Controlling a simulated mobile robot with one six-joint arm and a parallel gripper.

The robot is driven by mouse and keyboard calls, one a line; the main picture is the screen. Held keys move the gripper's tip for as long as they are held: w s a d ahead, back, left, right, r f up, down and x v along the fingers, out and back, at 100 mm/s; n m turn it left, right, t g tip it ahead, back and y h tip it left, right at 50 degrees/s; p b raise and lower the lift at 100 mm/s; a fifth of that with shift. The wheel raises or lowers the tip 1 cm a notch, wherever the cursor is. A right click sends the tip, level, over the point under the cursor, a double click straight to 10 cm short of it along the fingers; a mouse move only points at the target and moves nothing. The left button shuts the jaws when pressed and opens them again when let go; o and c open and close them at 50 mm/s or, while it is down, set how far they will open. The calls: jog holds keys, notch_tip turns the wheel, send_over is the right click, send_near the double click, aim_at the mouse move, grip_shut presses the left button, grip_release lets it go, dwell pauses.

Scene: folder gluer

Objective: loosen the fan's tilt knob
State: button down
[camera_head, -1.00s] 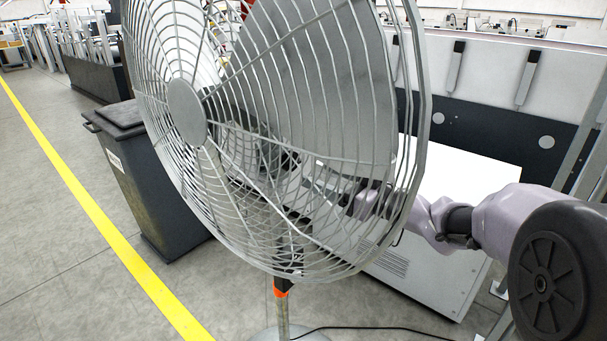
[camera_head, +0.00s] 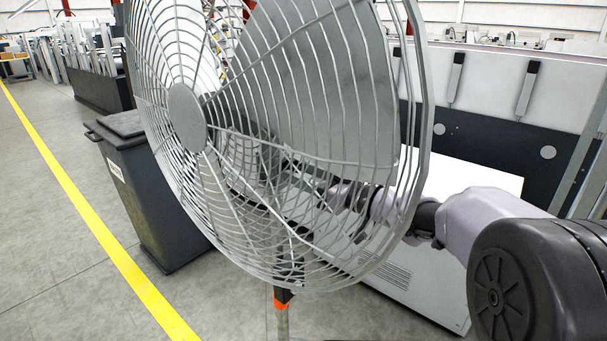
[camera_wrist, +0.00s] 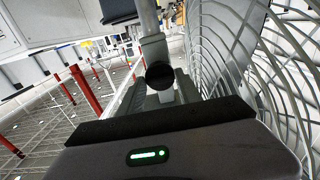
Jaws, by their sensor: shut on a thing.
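The fan (camera_head: 187,117) stands in front of me, its round wire cage filling the middle of the head view. My gripper (camera_head: 290,165) reaches in from the right behind the cage, seen only through the wires. In the wrist view, the black round tilt knob (camera_wrist: 159,76) sits at the fan's grey bracket (camera_wrist: 154,48), between the fingers of my gripper (camera_wrist: 160,88). The fingers are shut on the knob. The fan cage (camera_wrist: 225,60) rises close on the right there. The knob cannot be made out in the head view.
A dark bin (camera_head: 150,190) stands left of the fan, beside a yellow floor line (camera_head: 95,230). A white cabinet (camera_head: 420,280) and a machine with a dark panel (camera_head: 490,140) are behind and to the right. Floor at the left is clear.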

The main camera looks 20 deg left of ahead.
jog(key=shift+n+b, duration=2.45)
jog(key=shift+n, duration=5.55)
jog(key=c, duration=0.8)
grip_release()
